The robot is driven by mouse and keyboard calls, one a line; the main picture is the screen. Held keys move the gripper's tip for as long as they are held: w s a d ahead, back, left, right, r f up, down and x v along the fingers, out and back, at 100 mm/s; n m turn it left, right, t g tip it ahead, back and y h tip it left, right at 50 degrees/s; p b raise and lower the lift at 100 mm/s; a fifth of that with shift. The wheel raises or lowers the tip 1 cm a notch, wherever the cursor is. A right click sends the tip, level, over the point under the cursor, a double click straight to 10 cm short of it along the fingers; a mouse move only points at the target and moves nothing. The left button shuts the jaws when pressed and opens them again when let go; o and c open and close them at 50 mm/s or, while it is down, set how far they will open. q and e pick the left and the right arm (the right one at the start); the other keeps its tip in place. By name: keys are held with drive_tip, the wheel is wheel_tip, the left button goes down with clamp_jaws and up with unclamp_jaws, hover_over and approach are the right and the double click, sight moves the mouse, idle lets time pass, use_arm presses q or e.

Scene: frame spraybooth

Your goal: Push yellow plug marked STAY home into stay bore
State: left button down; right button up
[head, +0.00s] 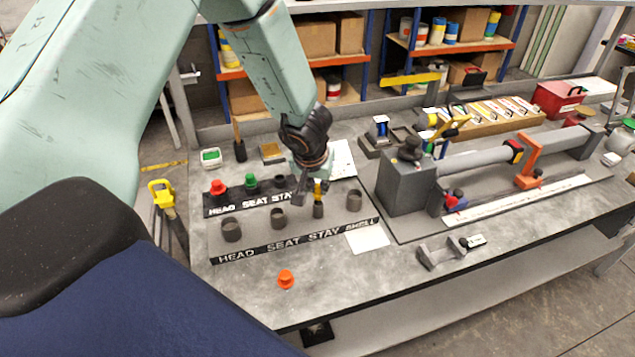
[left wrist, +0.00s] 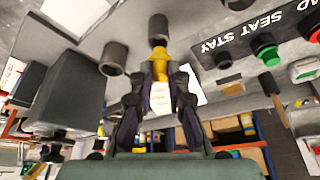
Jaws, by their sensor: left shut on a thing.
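My left gripper (head: 316,194) is shut on the yellow plug (head: 318,186) above the front row of the board. In the left wrist view the yellow plug (left wrist: 160,66) sits between the fingertips of my left gripper (left wrist: 157,80). Its far end meets the mouth of the stay bore (left wrist: 158,27), a grey-brown upright tube. The stay bore also shows in the head view (head: 318,210), right below the plug. The plug looks in line with the bore; how deep its tip sits I cannot tell. No marking on the plug is readable. My right gripper is not in view.
The neighbouring seat bore (head: 278,219) and shell bore (head: 354,201) stand close on either side. A red plug (head: 217,187) and a green plug (head: 251,182) stand in the back rack. An orange plug (head: 286,280) lies on the bench front. A grey block (head: 405,186) stands right.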

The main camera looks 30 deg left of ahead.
use_arm(q)
drive_tip(key=shift+f+b, duration=0.8)
drive_tip(key=shift+f, duration=0.6)
idle(0.4)
drive_tip(key=c, duration=1.2)
unclamp_jaws()
drive_tip(key=shift+r, duration=0.1)
drive_tip(key=v, duration=1.2)
